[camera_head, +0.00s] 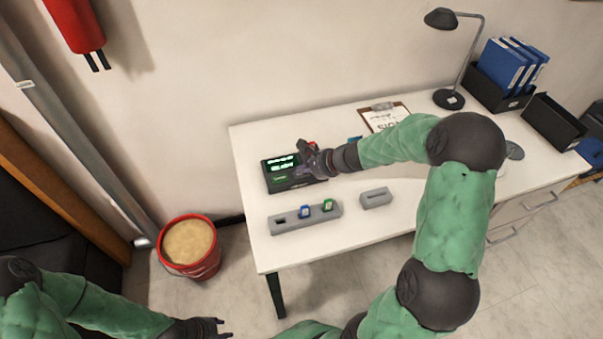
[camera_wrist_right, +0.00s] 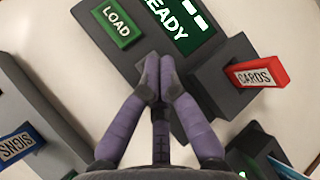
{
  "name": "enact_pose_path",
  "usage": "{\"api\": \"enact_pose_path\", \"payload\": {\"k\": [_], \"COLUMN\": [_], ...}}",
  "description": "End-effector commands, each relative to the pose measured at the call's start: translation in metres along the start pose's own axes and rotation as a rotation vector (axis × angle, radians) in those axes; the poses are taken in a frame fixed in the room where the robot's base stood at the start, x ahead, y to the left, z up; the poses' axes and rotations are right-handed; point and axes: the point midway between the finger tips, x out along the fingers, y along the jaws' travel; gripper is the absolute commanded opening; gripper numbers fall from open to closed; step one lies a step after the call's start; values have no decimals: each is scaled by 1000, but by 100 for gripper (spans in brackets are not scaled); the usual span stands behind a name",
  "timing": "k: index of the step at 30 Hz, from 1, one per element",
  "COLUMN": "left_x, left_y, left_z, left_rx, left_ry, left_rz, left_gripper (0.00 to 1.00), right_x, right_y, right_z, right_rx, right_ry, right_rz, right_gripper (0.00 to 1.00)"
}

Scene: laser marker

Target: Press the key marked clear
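The dark marker console (camera_head: 296,184) stands at the left of the white desk, with a lit green screen (camera_head: 282,161). In the right wrist view the screen (camera_wrist_right: 178,18) shows letters ending in "EADY", and a green key marked LOAD (camera_wrist_right: 117,22) sits beside it. No key reading clear is legible; my fingers hide part of the console. My right gripper (camera_head: 303,160) is over the console. Its fingertips (camera_wrist_right: 159,67) are together and empty, below the screen in that view; contact cannot be told. My left gripper (camera_head: 224,328) is low at the bottom edge, fingers apart and empty.
A red CARDS tag (camera_wrist_right: 257,77) stands in a dark holder beside the console. A grey slotted block (camera_head: 292,225) with blue and green tags and a smaller grey block (camera_head: 376,198) lie in front. A red bucket (camera_head: 205,267) is on the floor.

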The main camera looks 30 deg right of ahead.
Motion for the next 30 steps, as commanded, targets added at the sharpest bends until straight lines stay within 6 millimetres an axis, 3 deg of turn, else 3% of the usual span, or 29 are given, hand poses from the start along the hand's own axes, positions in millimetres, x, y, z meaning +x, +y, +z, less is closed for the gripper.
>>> {"api": "enact_pose_path", "payload": {"k": [30], "left_x": [-17], "left_y": [6], "left_z": [1], "left_rx": [0], "left_ry": [0], "left_rz": [0], "left_gripper": [40], "right_x": [-15], "right_y": [-11], "right_z": [11], "right_rx": [-1], "right_ry": [0], "right_rz": [0], "right_gripper": [0]}}
